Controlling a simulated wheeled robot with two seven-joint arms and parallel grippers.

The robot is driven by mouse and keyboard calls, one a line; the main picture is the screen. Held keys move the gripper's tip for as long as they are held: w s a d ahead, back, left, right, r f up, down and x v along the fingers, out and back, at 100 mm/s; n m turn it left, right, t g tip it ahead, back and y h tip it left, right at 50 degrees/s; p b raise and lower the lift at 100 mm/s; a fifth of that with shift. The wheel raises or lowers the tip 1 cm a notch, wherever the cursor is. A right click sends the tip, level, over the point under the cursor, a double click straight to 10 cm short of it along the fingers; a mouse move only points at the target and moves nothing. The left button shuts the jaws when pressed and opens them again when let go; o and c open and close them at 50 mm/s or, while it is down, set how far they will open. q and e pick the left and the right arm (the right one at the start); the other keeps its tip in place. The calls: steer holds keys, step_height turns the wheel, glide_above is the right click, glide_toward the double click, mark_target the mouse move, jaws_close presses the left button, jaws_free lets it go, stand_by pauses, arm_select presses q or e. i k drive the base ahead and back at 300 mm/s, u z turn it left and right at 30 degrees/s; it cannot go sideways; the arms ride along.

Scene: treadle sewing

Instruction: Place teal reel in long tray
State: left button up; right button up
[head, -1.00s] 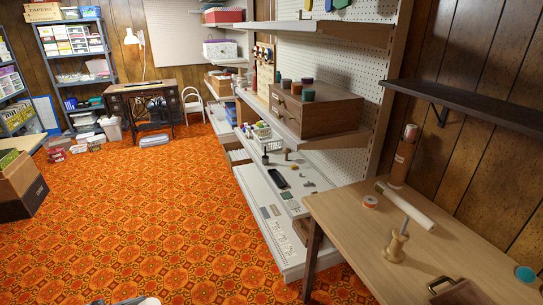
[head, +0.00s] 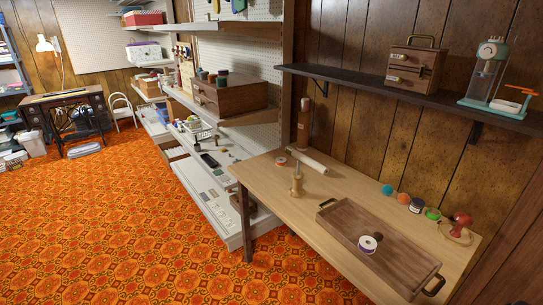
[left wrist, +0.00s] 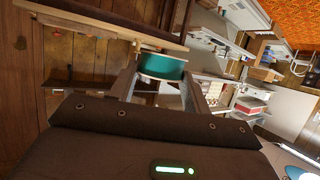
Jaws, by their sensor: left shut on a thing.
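The long tray (head: 330,215) is a brown wooden tray with a dark handle at each end, lying on the light wood table at the right in the head view. A white reel with a purple centre (head: 368,243) and a small dark round thing (head: 378,236) are in it. In the left wrist view my left gripper (left wrist: 161,70) is shut on the teal reel (left wrist: 162,67), a teal cylinder with pale ends between the fingers. Neither gripper shows in the head view.
Behind the tray stand a turquoise round thing (head: 387,190), an orange one (head: 403,198), a dark jar (head: 417,205), a green one (head: 433,214) and a red-knobbed item (head: 461,221). A wooden spool stand (head: 296,182) is left of the tray. A dark shelf (head: 400,92) overhangs the table.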

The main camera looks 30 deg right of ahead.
mark_target(408, 263)
steer(key=u, duration=1.65)
steer(key=k, duration=1.05)
steer(key=u, duration=1.65)
steer(key=k, duration=1.35)
steer(key=z, duration=0.75)
